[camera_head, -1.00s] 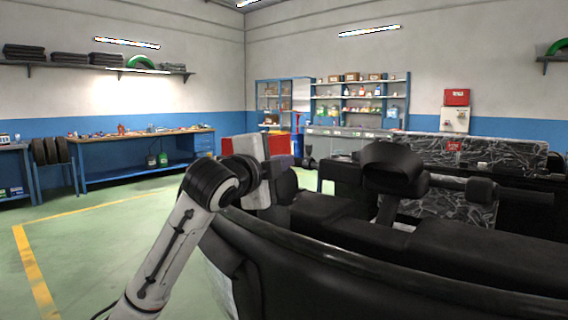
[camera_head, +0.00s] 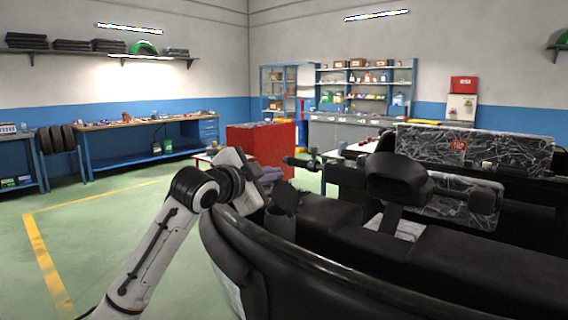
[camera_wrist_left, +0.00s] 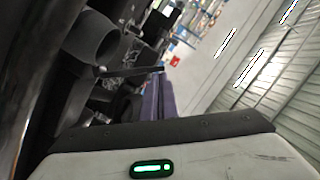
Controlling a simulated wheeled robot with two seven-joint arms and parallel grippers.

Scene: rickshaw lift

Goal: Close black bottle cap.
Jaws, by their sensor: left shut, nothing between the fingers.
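A dark grey cylinder (camera_head: 281,222), which looks like the black bottle, stands at the near left end of the black vehicle. A darker flap (camera_head: 286,197), likely its cap, stands tilted up at its top. In the left wrist view the cylinder (camera_wrist_left: 90,40) shows at upper left, with a thin black flap (camera_wrist_left: 130,71) sticking out edge-on. My left gripper (camera_head: 268,176) is just left of and behind the flap, its purple-grey fingers shut and empty. The fingers (camera_wrist_left: 158,98) also show in the wrist view; whether they touch the flap I cannot tell. My right gripper is out of view.
The black vehicle body (camera_head: 360,275) fills the lower right, its curved edge close to my left arm. A red cabinet (camera_head: 262,147) stands behind. The green floor (camera_head: 110,225) at left is clear. Workbenches (camera_head: 140,125) line the wall.

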